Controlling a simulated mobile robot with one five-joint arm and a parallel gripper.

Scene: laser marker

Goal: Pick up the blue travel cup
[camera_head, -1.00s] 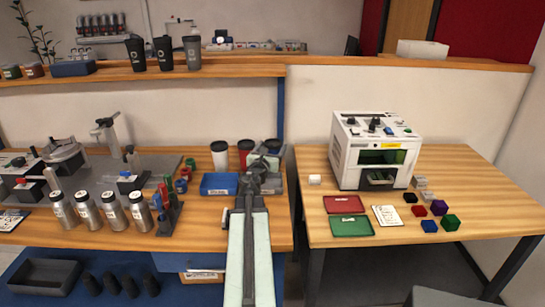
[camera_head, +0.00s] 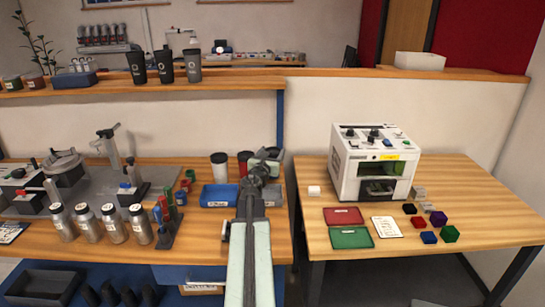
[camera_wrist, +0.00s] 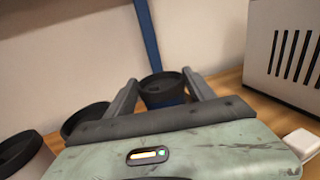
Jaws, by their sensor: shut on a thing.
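The blue travel cup (camera_wrist: 164,98) has a black lid and shows in the wrist view between the two fingers of my gripper (camera_wrist: 160,92). My gripper is shut on it, one finger on each side. In the head view my gripper (camera_head: 265,158) is at the right end of the left workbench, and my arm hides most or all of the blue cup. I cannot tell whether the cup touches the bench.
A red cup (camera_head: 243,163) and a white cup (camera_head: 219,168) with black lids stand just left of my gripper. A blue bin (camera_head: 218,197) is in front of them. A white machine (camera_head: 345,165) stands on the right table, beyond a gap.

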